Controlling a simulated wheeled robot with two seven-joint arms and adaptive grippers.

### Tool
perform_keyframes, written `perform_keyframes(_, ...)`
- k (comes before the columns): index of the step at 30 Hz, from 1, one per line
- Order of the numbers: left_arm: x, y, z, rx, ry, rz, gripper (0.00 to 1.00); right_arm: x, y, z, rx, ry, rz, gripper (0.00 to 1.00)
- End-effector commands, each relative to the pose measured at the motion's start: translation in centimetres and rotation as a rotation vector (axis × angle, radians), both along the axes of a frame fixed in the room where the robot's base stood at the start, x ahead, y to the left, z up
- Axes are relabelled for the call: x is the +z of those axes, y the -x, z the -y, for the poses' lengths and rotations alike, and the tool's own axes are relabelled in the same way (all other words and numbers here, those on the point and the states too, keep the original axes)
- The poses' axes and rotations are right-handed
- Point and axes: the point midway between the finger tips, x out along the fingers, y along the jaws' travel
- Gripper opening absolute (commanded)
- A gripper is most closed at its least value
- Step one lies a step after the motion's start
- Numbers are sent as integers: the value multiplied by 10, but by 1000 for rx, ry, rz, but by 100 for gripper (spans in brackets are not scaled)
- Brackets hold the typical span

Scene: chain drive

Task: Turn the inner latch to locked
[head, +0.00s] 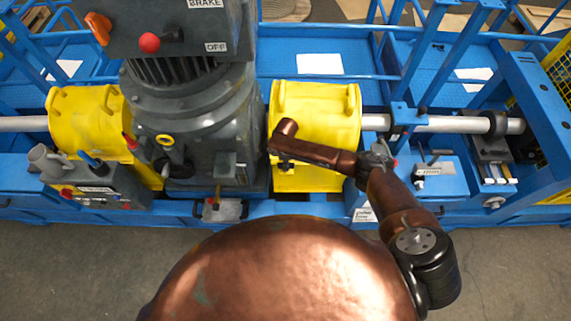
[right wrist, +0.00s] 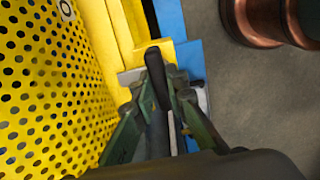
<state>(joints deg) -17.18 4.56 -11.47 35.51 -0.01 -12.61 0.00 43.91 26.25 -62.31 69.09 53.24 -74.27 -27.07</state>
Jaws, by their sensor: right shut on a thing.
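My left gripper is not in view.
A grey motor (head: 195,125) stands just left of the middle guard, with a second yellow guard (head: 75,120) beyond it. A grey shaft (head: 445,124) runs right. The grey floor (head: 510,260) in front is clear.

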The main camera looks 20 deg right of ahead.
Motion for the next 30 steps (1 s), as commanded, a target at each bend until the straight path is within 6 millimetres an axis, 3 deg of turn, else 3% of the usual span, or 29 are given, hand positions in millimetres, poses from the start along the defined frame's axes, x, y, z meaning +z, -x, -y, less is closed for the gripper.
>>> perform_keyframes(3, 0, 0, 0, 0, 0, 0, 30, 1, -1, 1, 1, 2, 3, 0)
perform_keyframes(4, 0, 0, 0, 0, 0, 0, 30, 1, -1, 1, 1, 2, 3, 15)
perform_keyframes(11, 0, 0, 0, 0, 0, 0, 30, 1, -1, 1, 0, 1, 2, 30)
perform_keyframes(22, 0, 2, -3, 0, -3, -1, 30, 7, -1, 0, -1, -1, 2, 30)
perform_keyframes(30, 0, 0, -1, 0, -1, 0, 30, 56, -2, 0, 1, -1, 4, 30)
